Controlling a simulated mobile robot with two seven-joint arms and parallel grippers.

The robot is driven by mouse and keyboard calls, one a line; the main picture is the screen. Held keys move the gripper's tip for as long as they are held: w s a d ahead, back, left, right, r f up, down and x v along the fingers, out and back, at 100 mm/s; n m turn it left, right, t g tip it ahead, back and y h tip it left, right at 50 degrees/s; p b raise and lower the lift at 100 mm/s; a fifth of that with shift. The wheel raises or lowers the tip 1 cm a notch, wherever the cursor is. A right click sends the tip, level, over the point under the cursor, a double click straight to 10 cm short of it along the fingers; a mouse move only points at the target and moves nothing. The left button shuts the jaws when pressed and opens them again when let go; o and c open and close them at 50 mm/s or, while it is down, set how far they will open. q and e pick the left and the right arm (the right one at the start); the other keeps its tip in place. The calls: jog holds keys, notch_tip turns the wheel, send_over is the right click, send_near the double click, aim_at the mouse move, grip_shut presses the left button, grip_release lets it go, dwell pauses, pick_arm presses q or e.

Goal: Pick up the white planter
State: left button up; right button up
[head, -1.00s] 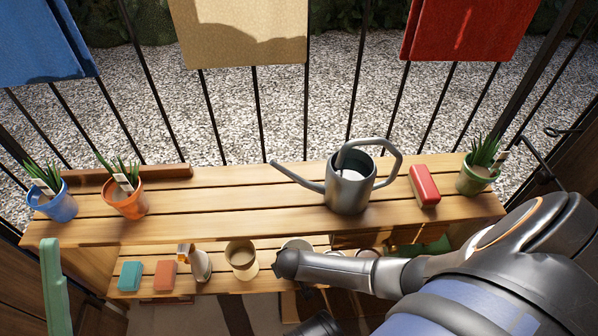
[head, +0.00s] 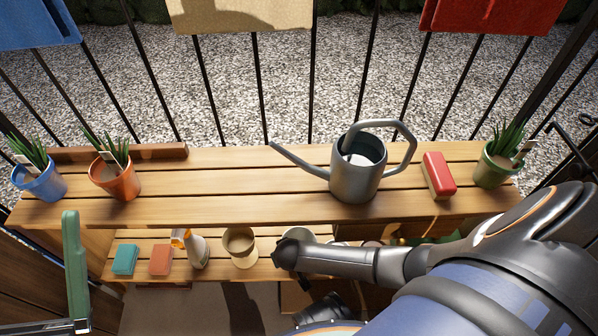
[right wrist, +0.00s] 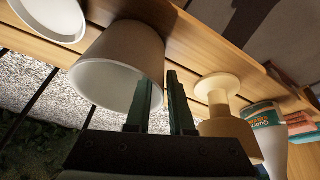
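The white planter (head: 299,233) stands on the lower shelf, partly hidden by my right arm. My right gripper reaches it from the front; its fingers are hidden in the head view. In the right wrist view, the planter (right wrist: 115,65) shows large, its open rim towards the camera. My right gripper's two dark green fingers (right wrist: 163,85) are apart at the planter's right side, one overlapping its rim and one beside it. Whether they touch the wall is unclear. A green finger of my left gripper (head: 72,225) shows at the lower left, away from the shelf; its opening cannot be judged.
A beige goblet-shaped pot (head: 240,246), a bottle (head: 197,252) and two sponges (head: 143,260) stand left of the planter. Another white pot (right wrist: 55,14) is on its other side. The upper shelf holds a watering can (head: 357,172), a red brush (head: 438,176) and potted plants.

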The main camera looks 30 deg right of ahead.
grip_shut()
jog(key=shift+r, duration=0.1)
dwell(0.4)
